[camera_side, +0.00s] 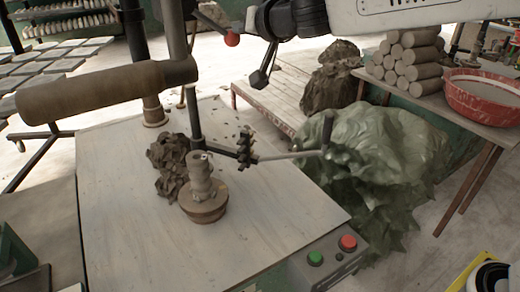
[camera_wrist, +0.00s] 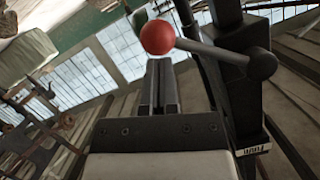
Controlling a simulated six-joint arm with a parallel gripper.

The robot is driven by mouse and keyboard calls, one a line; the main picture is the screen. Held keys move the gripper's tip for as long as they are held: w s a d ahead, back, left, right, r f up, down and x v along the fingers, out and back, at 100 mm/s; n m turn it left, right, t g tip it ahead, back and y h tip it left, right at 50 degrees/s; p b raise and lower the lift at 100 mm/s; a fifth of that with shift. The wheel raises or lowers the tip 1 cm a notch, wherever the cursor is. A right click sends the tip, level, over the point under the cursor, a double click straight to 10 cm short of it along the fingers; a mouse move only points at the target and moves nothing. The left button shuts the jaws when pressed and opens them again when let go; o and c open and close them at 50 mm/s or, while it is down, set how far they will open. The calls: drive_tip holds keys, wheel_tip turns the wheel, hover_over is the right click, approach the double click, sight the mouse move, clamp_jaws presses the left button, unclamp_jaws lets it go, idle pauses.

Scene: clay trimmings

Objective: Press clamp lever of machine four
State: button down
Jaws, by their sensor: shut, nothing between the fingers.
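A clamp lever with a round red knob (camera_side: 232,39) reaches down and right from the machine's post (camera_side: 176,40) at the top of the side view. In the wrist view the red knob (camera_wrist: 157,37) is large, and its grey rod runs right to a dark pivot (camera_wrist: 263,65). My gripper (camera_side: 240,24) is just above and right of the knob in the side view, small and partly merged with dark parts. In the wrist view my gripper (camera_wrist: 159,64) is shut and empty, its tips just below the knob. I cannot tell whether they touch it.
A thick brown cylinder (camera_side: 100,90) juts left from the post. Below, a board (camera_side: 120,215) carries a clay stack (camera_side: 201,180) and dark trimmings (camera_side: 170,165). A grey rod (camera_side: 290,155) reaches right above the board. Green plastic (camera_side: 390,150) covers a heap at right.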

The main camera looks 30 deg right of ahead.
drive_tip(key=shift+a+f, duration=0.4)
drive_tip(key=shift+f, duration=0.4)
drive_tip(key=a+f, duration=0.4)
drive_tip(key=a, duration=0.2)
drive_tip(key=shift+a, duration=0.15)
drive_tip(key=shift+a, duration=0.1)
drive_tip(key=s+d+r, duration=0.2)
drive_tip(key=s+d, duration=0.4)
drive_tip(key=s, duration=0.5)
drive_tip(key=shift+s+d, duration=0.15)
drive_tip(key=shift+s, duration=0.05)
idle(0.6)
